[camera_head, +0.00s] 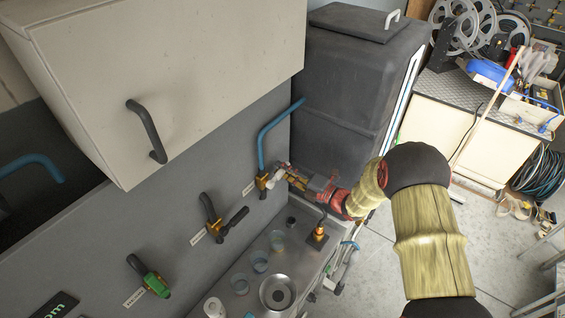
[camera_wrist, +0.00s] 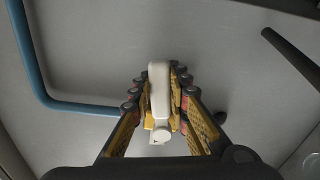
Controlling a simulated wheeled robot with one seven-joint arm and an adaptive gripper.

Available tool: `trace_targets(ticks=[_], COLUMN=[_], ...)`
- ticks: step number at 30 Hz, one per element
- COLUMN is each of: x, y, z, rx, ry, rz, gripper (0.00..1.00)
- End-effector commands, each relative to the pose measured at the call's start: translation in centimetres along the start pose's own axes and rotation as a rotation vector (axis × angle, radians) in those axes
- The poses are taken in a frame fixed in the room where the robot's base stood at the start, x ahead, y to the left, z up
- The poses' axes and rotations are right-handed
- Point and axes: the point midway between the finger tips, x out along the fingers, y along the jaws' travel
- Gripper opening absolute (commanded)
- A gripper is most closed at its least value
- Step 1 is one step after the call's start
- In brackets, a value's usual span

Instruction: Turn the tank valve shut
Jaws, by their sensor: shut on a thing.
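A valve with a white handle (camera_head: 281,169) and a brass body (camera_head: 262,181) sits on the grey wall at the foot of a blue pipe (camera_head: 268,134), beside the dark tank (camera_head: 350,75). My gripper (camera_head: 287,173) reaches it from the right. In the wrist view, the white handle (camera_wrist: 160,88) lies between the two yellow-and-black fingers of my gripper (camera_wrist: 159,85), which are shut on it. The brass body (camera_wrist: 150,120) shows partly under the handle. The fingers hide the handle's sides.
A black-handled valve (camera_head: 226,224) and a green-handled valve (camera_head: 155,284) are on the same wall to the left. A white cabinet (camera_head: 210,60) juts out above. Cups (camera_head: 260,261) and a small brass item (camera_head: 318,235) stand on the metal counter below.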

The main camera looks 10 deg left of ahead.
Motion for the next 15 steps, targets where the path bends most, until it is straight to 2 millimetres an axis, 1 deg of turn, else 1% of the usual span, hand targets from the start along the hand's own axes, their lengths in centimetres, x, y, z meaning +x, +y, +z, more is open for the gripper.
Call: trace_targets(ticks=[6,15], x=[0.0,0.0], y=[-0.8,-1.3], z=[0.1,0.0], rx=[0.11,0.173], ry=[-0.002,-0.002], rz=[-0.002,-0.001], gripper=[0.0,0.0])
